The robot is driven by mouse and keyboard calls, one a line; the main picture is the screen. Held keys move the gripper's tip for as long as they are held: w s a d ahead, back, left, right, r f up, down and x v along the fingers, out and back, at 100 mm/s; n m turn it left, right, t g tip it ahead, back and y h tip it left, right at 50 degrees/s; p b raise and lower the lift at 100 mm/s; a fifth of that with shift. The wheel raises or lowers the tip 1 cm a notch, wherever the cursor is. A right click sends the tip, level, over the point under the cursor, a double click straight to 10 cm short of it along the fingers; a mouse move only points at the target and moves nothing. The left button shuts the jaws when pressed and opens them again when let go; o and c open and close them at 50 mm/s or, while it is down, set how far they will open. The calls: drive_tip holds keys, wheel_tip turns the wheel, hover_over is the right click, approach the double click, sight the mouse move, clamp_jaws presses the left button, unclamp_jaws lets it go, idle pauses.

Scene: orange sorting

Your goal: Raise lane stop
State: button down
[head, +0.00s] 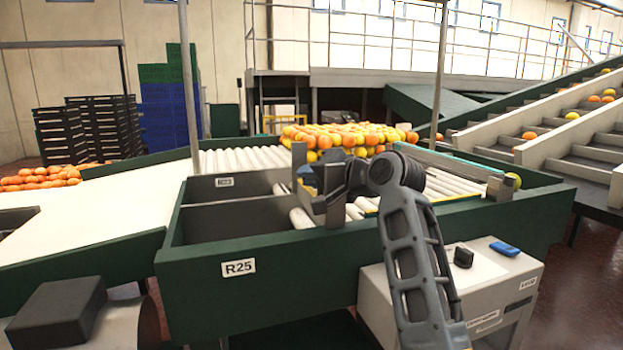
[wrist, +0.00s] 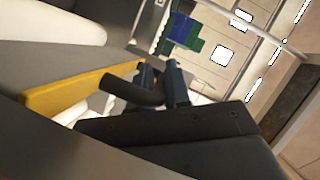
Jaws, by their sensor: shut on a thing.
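The lane stop shows in the wrist view as a yellow bar (wrist: 75,90) with a dark rounded handle (wrist: 125,92). My gripper (wrist: 160,82) is shut on that handle, with a fingertip on each side of it. In the wrist view the bar lies close to pale rollers; I cannot tell whether it touches them. In the head view my gripper (head: 322,192) is over the roller lane, near the grey divider post. My own arm hides most of the stop there.
A pile of oranges (head: 345,137) lies on the rollers behind my arm. Green side walls (head: 260,270) marked R25 enclose the lane and dark bins. A grey control box (head: 480,285) stands at the front right. An upright metal pole (head: 188,80) rises at the left.

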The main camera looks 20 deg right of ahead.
wheel_tip(320, 180, up, 6)
drive_tip(key=p, duration=0.3)
drive_tip(key=shift+f, duration=0.1)
drive_tip(key=c, duration=1.2)
unclamp_jaws()
drive_tip(key=shift+o, duration=0.2)
drive_tip(key=shift+s, duration=0.1)
drive_tip(key=b+v, duration=0.1)
drive_tip(key=v, duration=0.6)
drive_tip(key=shift+s+d, duration=0.15)
drive_tip(key=shift+s, duration=0.15)
